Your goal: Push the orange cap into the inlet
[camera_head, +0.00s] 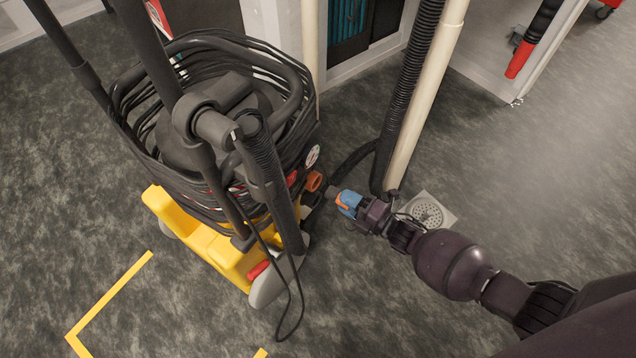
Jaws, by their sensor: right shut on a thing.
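My right gripper (352,204) reaches in from the lower right and is shut on a small blue-and-orange piece (346,208), which I take to be the orange cap. A dark stub shows at its end, pointing left at the vacuum machine (215,248). A round orange fitting (314,181) sits on the machine's near right side, just left of the stub, and looks like the inlet. The two look close together, with a small gap in this view. The contact between jaws and piece is too small to see clearly. My left gripper is not in view.
The machine has black cables looped round it and tall dark tubes. A beige pipe (425,95) and a black corrugated hose (402,100) stand behind the gripper. A floor drain (428,211) lies right of it. The dark floor in front is clear, with yellow tape (105,300) at left.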

